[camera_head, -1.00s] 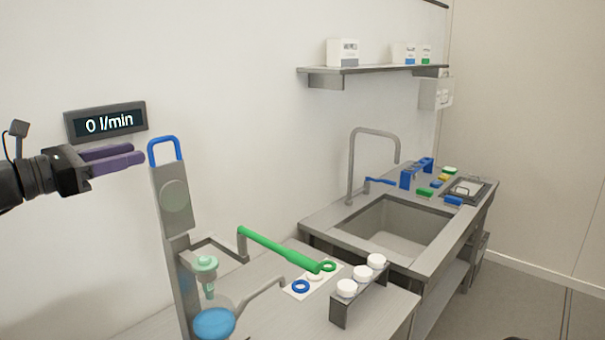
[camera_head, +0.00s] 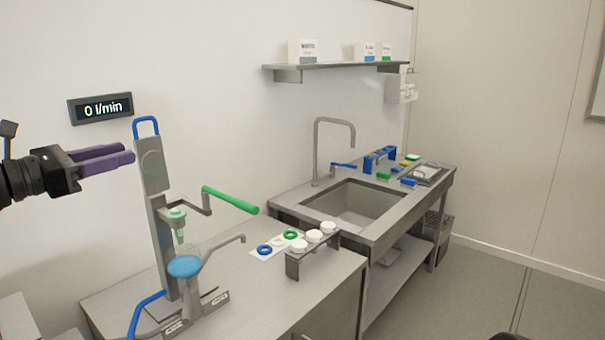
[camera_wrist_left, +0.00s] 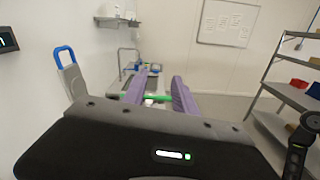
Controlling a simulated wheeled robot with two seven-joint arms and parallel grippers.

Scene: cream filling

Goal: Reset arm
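My left gripper (camera_head: 108,161) is at the left of the head view, raised beside the top of the filling machine (camera_head: 154,185). Its purple fingers are apart with nothing between them; they also show apart in the left wrist view (camera_wrist_left: 158,92). The machine has a blue loop handle on top, a green lever (camera_head: 230,200) reaching right and a blue round part (camera_head: 184,266) low down. My right gripper is not in view; a small dark shape at the bottom right edge of the head view is too cut off to identify.
The machine stands on a steel table (camera_head: 250,295) with a rack of white-capped containers (camera_head: 312,250). A sink (camera_head: 360,205) lies beyond. A wall shelf (camera_head: 330,68) holds boxes. A display (camera_head: 101,108) reads 0 l/min. Metal shelving (camera_wrist_left: 285,80) stands at the right of the wrist view. Floor at right is clear.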

